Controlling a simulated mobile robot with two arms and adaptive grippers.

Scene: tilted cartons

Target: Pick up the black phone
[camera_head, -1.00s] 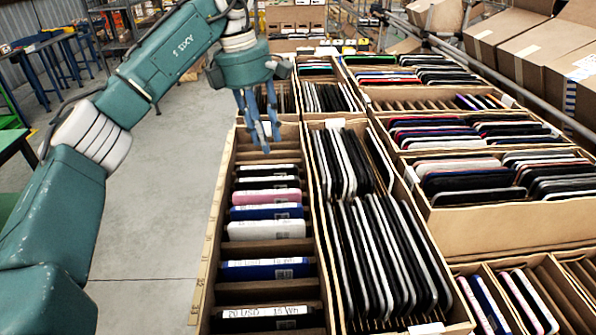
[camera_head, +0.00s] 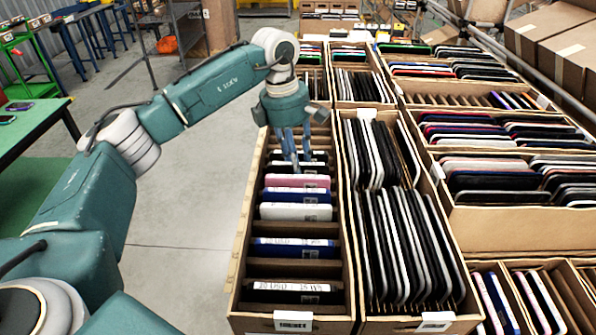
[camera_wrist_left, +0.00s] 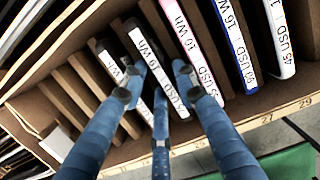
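Several phones stand on edge in a row in the slotted carton (camera_head: 242,262). A black phone (camera_wrist_left: 152,58) with a white label edge shows between my left gripper's fingers in the left wrist view. My left gripper (camera_head: 296,164) is over the far part of this row, fingers pointing down. In the wrist view its blue fingers (camera_wrist_left: 158,80) are spread on either side of that phone's edge. Whether they touch it I cannot tell. Another black phone (camera_wrist_left: 120,68) stands beside it. A separate black phone (camera_head: 292,290) stands at the carton's near end. My right gripper is out of view.
A pink phone (camera_head: 297,181) stands on the near side of the gripper. The neighbouring carton (camera_head: 345,235) is packed with black and white devices. More full cartons lie to the right. A green table (camera_head: 35,125) and open floor are to the left.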

